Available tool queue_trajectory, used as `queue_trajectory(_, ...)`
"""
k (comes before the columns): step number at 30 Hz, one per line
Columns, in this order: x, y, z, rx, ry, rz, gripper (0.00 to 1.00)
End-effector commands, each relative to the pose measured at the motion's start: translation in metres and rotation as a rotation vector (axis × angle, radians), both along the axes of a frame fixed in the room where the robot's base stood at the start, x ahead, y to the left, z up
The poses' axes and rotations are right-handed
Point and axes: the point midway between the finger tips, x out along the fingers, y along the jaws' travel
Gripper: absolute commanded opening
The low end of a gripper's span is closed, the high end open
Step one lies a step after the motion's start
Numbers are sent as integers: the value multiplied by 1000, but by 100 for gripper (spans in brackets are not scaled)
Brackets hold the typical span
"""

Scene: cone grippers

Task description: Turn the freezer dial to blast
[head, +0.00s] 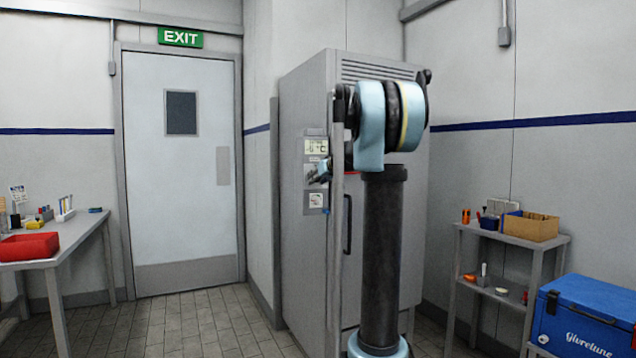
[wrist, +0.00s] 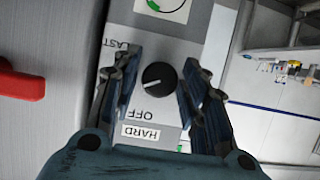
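The freezer (head: 303,245) is a tall grey cabinet behind my arm in the head view. Its dial (wrist: 158,77) is a round black knob with a white pointer line, on a light panel in the wrist view. The pointer lies toward the left and slightly down. The printed words OFF and HARD sit below the knob, and a partly covered word ending in LAST is at upper left. My gripper (wrist: 160,60) is open, with one finger on each side of the knob and visible gaps between. In the head view my gripper (head: 319,172) is at the control panel and hides the dial.
A display (head: 316,147) is above my gripper on the freezer. A red bar (wrist: 20,80) stands at the left in the wrist view. A shelf (head: 510,238) and blue cooler (head: 583,318) are at right, a table (head: 70,248) with a red bin (head: 28,246) at left.

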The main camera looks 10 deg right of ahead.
Motion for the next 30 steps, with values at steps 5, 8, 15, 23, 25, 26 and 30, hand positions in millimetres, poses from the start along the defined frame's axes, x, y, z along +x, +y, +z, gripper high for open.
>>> queue_trajectory(5, 0, 0, 0, 0, 0, 0, 7)
queue_trajectory(8, 0, -3, 0, 1, 0, -1, 7)
queue_trajectory(15, 1, -4, 0, 41, 12, -5, 7)
queue_trajectory(23, 1, -5, 0, 191, 60, -5, 7)
queue_trajectory(25, 1, -5, 0, 250, 80, -5, 7)
queue_trajectory(26, 2, -5, 0, 275, 87, -5, 7)
queue_trajectory(30, 2, -6, 0, 401, 128, -5, 7)
